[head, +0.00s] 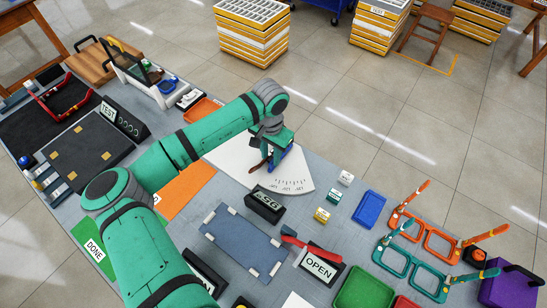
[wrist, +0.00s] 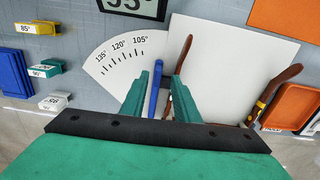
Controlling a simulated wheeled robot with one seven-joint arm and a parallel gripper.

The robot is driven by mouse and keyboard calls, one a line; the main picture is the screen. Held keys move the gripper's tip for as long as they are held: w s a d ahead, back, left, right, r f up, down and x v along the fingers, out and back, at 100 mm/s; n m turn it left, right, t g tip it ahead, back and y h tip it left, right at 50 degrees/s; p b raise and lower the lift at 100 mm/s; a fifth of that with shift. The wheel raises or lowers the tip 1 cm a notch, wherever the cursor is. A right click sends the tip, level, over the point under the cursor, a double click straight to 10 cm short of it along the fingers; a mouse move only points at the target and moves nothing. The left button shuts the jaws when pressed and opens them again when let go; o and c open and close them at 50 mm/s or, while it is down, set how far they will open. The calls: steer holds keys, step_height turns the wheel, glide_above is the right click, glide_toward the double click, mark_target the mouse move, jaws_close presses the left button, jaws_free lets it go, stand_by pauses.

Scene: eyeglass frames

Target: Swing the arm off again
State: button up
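My gripper (wrist: 167,80) is low over a white angle gauge (head: 293,183), its two green fingers a little apart. The gauge's printed arc (wrist: 122,53) reads 105°, 120° and 135° in the wrist view. A blue bar (wrist: 154,92) shows between the fingers, nearer the left one. A brown eyeglass arm (wrist: 184,52) rises just beyond the right fingertip; I cannot tell whether they touch. A second brown arm (wrist: 278,83) with a yellow part at its base stands further right. The frame front is mostly hidden behind my gripper. My gripper also shows in the head view (head: 272,158).
A black display (head: 265,204) stands in front of the gauge. Small labelled blocks (head: 321,215) and a blue tray (head: 369,209) lie to the right, with teal and orange eyeglass frames (head: 408,237) beyond. An OPEN sign (head: 319,268) stands at the front. An orange tray (wrist: 290,106) lies right in the wrist view.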

steer(key=shift+d+f, duration=0.2)
steer(key=shift+f, duration=0.8)
steer(key=shift+w+f, duration=0.1)
